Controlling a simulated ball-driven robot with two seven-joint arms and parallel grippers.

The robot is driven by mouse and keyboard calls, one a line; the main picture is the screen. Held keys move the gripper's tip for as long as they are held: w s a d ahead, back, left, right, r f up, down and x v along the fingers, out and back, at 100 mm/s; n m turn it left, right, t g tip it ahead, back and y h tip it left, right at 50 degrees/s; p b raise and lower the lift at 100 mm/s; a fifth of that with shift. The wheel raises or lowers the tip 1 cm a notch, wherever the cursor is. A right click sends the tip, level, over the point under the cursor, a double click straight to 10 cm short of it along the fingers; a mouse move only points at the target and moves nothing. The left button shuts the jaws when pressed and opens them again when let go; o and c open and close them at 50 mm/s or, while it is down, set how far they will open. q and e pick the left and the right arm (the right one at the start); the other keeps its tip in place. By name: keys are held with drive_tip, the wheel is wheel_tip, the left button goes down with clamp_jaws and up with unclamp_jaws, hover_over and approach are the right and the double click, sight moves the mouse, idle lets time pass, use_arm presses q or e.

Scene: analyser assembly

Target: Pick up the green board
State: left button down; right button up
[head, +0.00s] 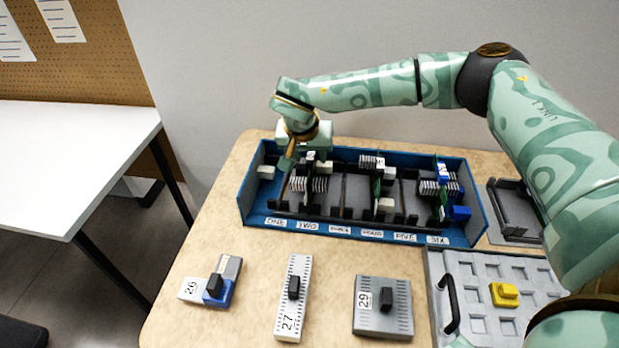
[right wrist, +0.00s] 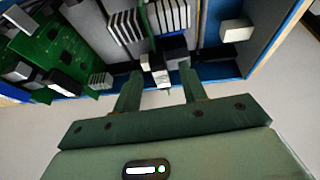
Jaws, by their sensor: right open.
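A blue rack (head: 355,234) with labelled slots stands on the table and holds several upright green boards with pale fins. One board with fins (head: 308,184) stands at the left, near slot two; others stand in the middle (head: 376,187) and at the right (head: 443,203). My right gripper (head: 287,163) is over the left end of the rack. In the right wrist view the open gripper (right wrist: 160,72) has its fingers either side of a finned board's end (right wrist: 146,22); contact cannot be told. Another green board (right wrist: 60,45) faces the camera at the left. My left gripper is out of view.
In front of the rack lie blocks 26 (head: 213,284), 27 (head: 294,310) and 29 (head: 383,322). A grey tray (head: 475,262) with a black handle and a yellow piece (head: 504,295) is at the right. A dark open frame (head: 517,222) sits behind it. Bare tabletop lies left of the rack.

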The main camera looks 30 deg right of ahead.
drive_tip(key=shift+x, duration=1.05)
drive_tip(key=shift+r, duration=0.15)
drive_tip(key=shift+c, duration=0.6)
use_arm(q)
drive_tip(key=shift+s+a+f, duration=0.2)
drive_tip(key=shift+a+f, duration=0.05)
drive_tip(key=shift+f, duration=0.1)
use_arm(e)
drive_tip(key=shift+a, duration=0.1)
clamp_jaws()
